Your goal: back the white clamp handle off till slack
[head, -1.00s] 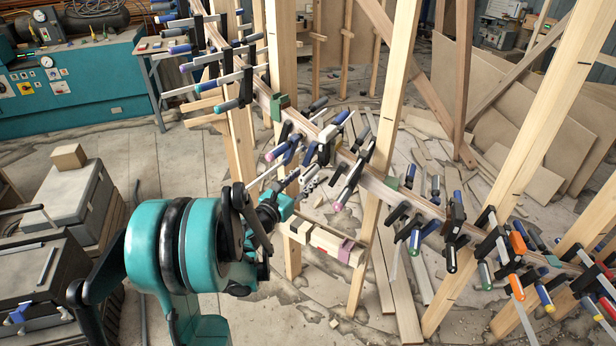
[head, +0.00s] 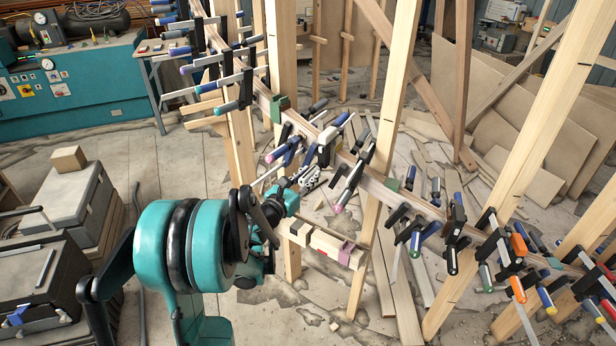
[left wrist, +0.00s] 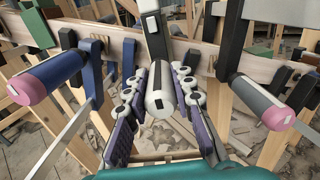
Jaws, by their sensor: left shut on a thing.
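In the head view my left gripper (head: 302,182) is at the curved stringer, just below the clamp's white part (head: 328,135). The handle itself is mostly hidden there by the fingers. My right gripper is in neither view.
The laminated stringer (head: 375,185) runs down to the right, crowded with clamps. A pink-ended blue clamp handle (left wrist: 45,78) and a pink-ended grey one (left wrist: 265,103) flank my fingers. Wooden posts (head: 385,130) stand close by. A wooden bracket (head: 325,243) is below the gripper.

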